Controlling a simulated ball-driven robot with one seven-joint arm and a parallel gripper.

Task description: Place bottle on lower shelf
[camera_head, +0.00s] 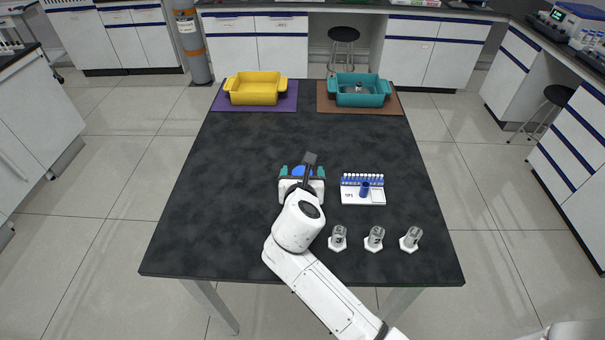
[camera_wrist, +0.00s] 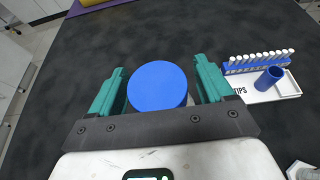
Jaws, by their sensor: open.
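My gripper (camera_head: 302,170) is over the middle of the black table, its teal fingers spread apart. In the wrist view my gripper (camera_wrist: 160,85) has a round blue lid (camera_wrist: 158,84) between its fingers, with dark gaps at both sides. The lid also shows in the head view (camera_head: 298,171); the body under it is mostly hidden, so I cannot tell its full shape. Three small clear glass vessels stand on white hexagonal bases near the front edge: left (camera_head: 338,236), middle (camera_head: 375,237) and right (camera_head: 411,238). I cannot make out a lower shelf in either view.
A white tips rack (camera_head: 363,196) with a blue cup (camera_head: 365,188) stands right of my gripper. A yellow bin (camera_head: 255,89) is on a purple mat at the back left. A teal bin (camera_head: 359,91) holding something glassy is on a brown mat. The table's left side is clear.

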